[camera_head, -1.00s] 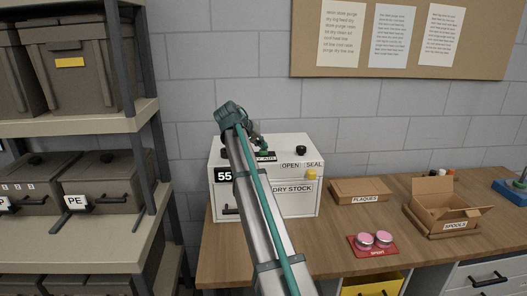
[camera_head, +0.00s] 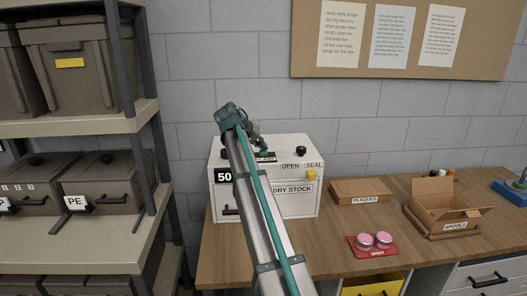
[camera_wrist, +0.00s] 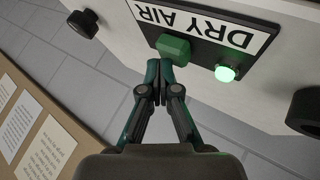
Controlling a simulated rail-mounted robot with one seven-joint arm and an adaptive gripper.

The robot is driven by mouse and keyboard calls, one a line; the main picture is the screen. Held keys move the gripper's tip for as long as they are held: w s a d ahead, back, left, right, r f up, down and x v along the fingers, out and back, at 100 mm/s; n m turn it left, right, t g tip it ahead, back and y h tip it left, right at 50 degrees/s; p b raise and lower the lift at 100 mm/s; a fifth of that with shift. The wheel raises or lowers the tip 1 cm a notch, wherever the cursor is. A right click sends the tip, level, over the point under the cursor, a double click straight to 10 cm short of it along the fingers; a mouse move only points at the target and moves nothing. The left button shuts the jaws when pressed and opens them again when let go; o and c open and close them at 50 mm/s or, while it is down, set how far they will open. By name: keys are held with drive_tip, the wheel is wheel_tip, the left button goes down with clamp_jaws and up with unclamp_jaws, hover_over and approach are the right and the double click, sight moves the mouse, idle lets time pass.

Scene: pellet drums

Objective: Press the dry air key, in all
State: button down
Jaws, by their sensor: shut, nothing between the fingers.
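The white dry stock cabinet (camera_head: 300,205) stands on the bench, with a small display (camera_head: 225,176) reading 50. On its top is a DRY AIR plate (camera_wrist: 193,25), upside down in the wrist view, with a green key (camera_wrist: 174,48) and a small round green lamp (camera_wrist: 225,73) that is lit. My gripper (camera_wrist: 163,68) is shut and empty, its fingertips right at the key's near edge. I cannot tell whether they touch it. In the head view my arm hides part of the cabinet and the plate.
Dark knobs (camera_head: 301,150) and a yellow button (camera_head: 311,175) near the OPEN and SEAL labels are on the cabinet. A plaques box (camera_head: 360,190), a red tray (camera_head: 372,251) with two pink-topped discs and an open spools box (camera_head: 445,207) lie to the right. Shelving (camera_head: 100,130) stands left.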

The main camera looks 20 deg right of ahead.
sight(262, 152)
drive_tip(key=shift+r+p, duration=0.3)
drive_tip(key=shift+r, duration=0.55)
drive_tip(key=shift+r+p, duration=1.1)
drive_tip(key=shift+r, duration=1.4)
